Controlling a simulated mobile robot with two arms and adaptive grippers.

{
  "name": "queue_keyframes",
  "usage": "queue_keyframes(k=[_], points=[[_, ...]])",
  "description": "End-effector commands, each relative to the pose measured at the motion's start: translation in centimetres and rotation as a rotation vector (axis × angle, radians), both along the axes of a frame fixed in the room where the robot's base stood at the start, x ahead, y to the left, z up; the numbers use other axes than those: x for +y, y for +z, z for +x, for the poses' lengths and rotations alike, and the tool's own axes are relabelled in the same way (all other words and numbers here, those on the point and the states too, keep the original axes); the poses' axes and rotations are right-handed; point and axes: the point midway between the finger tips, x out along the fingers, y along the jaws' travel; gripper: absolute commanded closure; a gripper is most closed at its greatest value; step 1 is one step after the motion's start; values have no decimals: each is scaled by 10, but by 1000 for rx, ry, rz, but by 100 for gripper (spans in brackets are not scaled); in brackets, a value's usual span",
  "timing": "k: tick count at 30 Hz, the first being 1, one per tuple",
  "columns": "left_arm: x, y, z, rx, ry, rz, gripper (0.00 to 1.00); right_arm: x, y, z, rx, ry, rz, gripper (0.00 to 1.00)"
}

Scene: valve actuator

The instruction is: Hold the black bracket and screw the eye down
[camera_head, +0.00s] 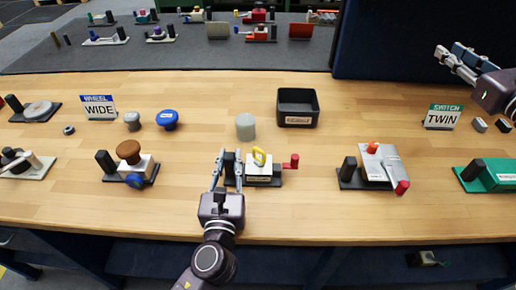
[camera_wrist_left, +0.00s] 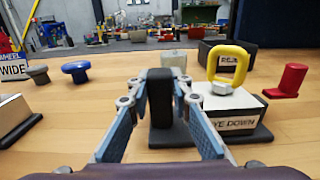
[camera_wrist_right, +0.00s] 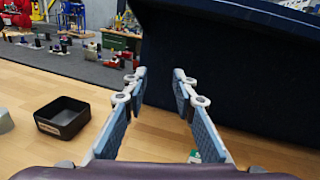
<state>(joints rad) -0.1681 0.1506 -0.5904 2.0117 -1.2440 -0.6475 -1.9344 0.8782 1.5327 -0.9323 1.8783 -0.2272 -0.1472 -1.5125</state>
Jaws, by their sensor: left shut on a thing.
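The device with the yellow eye (camera_head: 259,157) stands at the middle of the bench front. In the left wrist view the yellow eye (camera_wrist_left: 228,66) stands upright on a white block (camera_wrist_left: 230,105) labelled "EYE DOWN". The black bracket (camera_wrist_left: 161,100) is an upright post on the same dark base, left of the block. My left gripper (camera_head: 228,157) is shut on the black bracket, one finger on each side. My right gripper (camera_head: 446,58) is raised at the far right, by the dark panel. In the right wrist view its fingers (camera_wrist_right: 158,88) are apart with nothing between them.
A red handle (camera_head: 291,161) lies right of the device. A grey cylinder (camera_head: 245,126) and a black bin (camera_head: 297,107) stand behind it. The device with an orange knob (camera_head: 375,165) is to the right, the brown-knob device (camera_head: 129,160) to the left.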

Motion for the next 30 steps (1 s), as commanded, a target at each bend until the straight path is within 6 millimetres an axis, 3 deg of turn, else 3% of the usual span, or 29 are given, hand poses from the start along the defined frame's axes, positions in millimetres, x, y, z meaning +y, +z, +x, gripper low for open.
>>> queue_keyframes(k=[1, 3, 7, 10, 12, 20, 24, 30], points=[[1, -5, 0, 8, 2, 0, 100, 36, 28, 0, -67, 83, -21, 75], [1, -4, 0, 8, 2, 1, 100, 77, 62, -6, -152, 182, -61, 75], [1, -4, 0, 8, 3, 1, 100, 138, 113, -27, -293, 330, -141, 75], [1, -5, 0, 8, 3, 1, 100, 180, 135, -46, -377, 428, -198, 75], [1, -5, 0, 8, 3, 0, 100, 202, 111, -49, -359, 479, -195, 75], [1, -4, 0, 8, 3, 1, 100, 248, 5, -58, -210, 571, -90, 75], [1, -4, 0, 8, 3, 1, 100, 273, -51, -75, -128, 615, -18, 75], [1, -4, 0, 8, 3, 1, 100, 305, -121, -109, -19, 659, 94, 75]])
